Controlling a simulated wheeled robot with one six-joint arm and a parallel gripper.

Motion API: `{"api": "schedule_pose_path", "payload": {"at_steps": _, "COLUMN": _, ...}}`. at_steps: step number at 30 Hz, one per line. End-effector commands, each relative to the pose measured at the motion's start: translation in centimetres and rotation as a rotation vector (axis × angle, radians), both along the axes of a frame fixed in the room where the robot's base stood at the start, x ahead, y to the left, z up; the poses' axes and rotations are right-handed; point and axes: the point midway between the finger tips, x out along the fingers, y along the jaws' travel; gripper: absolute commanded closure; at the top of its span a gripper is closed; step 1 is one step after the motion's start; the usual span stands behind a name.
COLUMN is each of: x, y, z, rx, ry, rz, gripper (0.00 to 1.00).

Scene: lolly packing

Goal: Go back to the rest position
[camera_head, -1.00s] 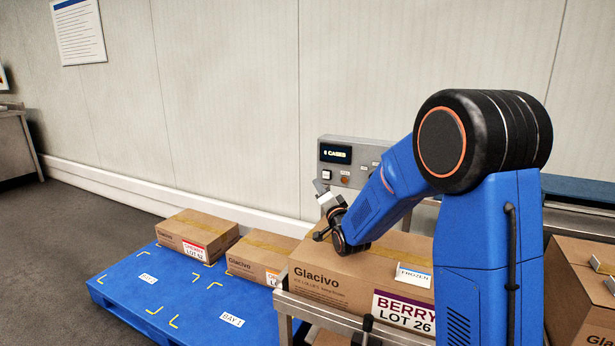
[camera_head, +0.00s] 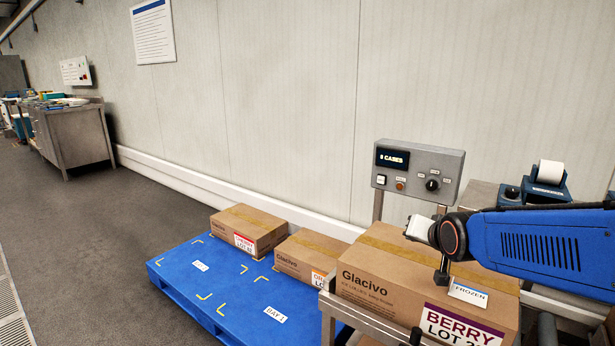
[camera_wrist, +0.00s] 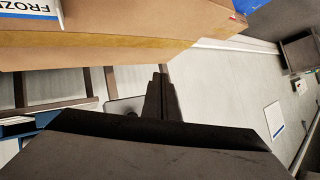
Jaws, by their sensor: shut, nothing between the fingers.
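My gripper (camera_head: 442,274) is in the head view at the right, above and in front of the big Glacivo case marked BERRY LOT (camera_head: 385,293). Its dark fingers also show in the wrist view (camera_wrist: 162,98), together and with nothing between them. The case is closed, with tape along its top, and sits on a metal stand. I cannot tell whether the fingertips touch the case. My blue forearm reaches in from the right edge.
A blue pallet (camera_head: 215,309) on the floor holds two smaller closed cases (camera_head: 247,229) (camera_head: 305,256); its near left part is bare. A control box (camera_head: 418,170) stands behind the big case, near a label printer (camera_head: 545,180). Open grey floor lies left.

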Motion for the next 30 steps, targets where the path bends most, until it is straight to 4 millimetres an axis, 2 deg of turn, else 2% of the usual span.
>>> {"api": "schedule_pose_path", "payload": {"at_steps": 1, "x": -2.0, "y": -0.2, "z": -0.1, "rx": -0.025, "ry": 0.034, "rz": 0.011, "gripper": 1.00}}
{"api": "schedule_pose_path", "payload": {"at_steps": 8, "x": -11.2, "y": -1.0, "z": -2.2, "rx": -0.136, "ry": 0.226, "rz": 0.087, "gripper": 1.00}}
{"api": "schedule_pose_path", "payload": {"at_steps": 12, "x": -17.2, "y": -1.3, "z": -3.6, "rx": -0.193, "ry": 0.342, "rz": 0.146, "gripper": 1.00}}
{"api": "schedule_pose_path", "payload": {"at_steps": 18, "x": -24.7, "y": -1.5, "z": -5.5, "rx": -0.254, "ry": 0.486, "rz": 0.233, "gripper": 1.00}}
{"api": "schedule_pose_path", "payload": {"at_steps": 21, "x": -27.2, "y": -1.5, "z": -6.1, "rx": -0.270, "ry": 0.535, "rz": 0.266, "gripper": 1.00}}
{"api": "schedule_pose_path", "payload": {"at_steps": 24, "x": -28.7, "y": -1.5, "z": -6.5, "rx": -0.278, "ry": 0.564, "rz": 0.285, "gripper": 1.00}}
{"api": "schedule_pose_path", "payload": {"at_steps": 30, "x": -29.1, "y": -1.5, "z": -6.6, "rx": -0.282, "ry": 0.573, "rz": 0.292, "gripper": 1.00}}
